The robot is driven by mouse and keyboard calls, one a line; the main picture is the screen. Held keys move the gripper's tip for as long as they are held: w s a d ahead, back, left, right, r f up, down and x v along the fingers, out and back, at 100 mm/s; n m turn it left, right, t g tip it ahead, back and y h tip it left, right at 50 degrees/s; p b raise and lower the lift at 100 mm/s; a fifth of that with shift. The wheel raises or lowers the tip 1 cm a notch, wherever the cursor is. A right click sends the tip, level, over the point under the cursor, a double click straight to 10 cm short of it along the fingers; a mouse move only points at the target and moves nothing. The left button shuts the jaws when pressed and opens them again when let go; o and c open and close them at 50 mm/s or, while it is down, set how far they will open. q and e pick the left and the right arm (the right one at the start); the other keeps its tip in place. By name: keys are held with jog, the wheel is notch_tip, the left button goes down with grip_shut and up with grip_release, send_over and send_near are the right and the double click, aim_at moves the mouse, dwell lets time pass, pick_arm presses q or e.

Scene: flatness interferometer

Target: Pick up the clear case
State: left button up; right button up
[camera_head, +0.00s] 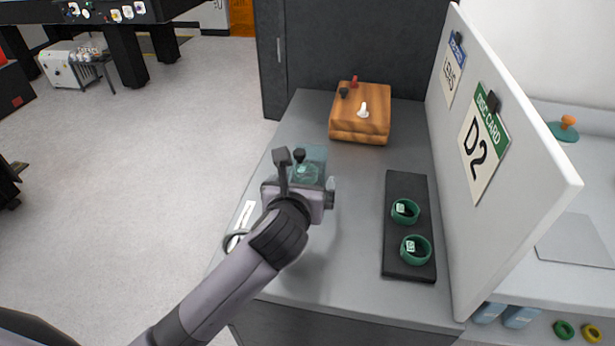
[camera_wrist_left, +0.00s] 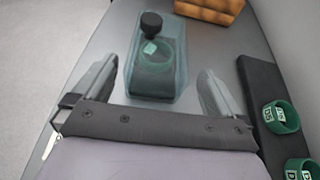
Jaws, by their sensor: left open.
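The clear case (camera_head: 318,153) stands on the grey bench top, partly hidden behind my left gripper in the head view. It is a see-through box with a black knob on top and a green ring with a pale label inside. In the left wrist view the clear case (camera_wrist_left: 146,84) stands upright ahead, between the lines of the fingers. My left gripper (camera_head: 306,172) is open and empty, its two fingers spread to either side in the left wrist view (camera_wrist_left: 158,76). I cannot tell whether either finger touches the case. My right gripper is not in view.
A black tray (camera_head: 408,186) with two green rings lies right of the case. A wooden block (camera_head: 358,130) with small knobs stands behind. A white upright panel (camera_head: 530,165) with "LENS" and "D2" cards bounds the bench on the right. Bare bench lies between case and tray.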

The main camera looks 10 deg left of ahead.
aim_at(305, 176)
pick_arm(q)
jog(key=shift+f+x, duration=0.25)
jog(key=shift+x, duration=2.3)
jog(key=shift+s+a, duration=0.1)
jog(key=c, duration=1.4)
jog(key=shift+r, duration=0.2)
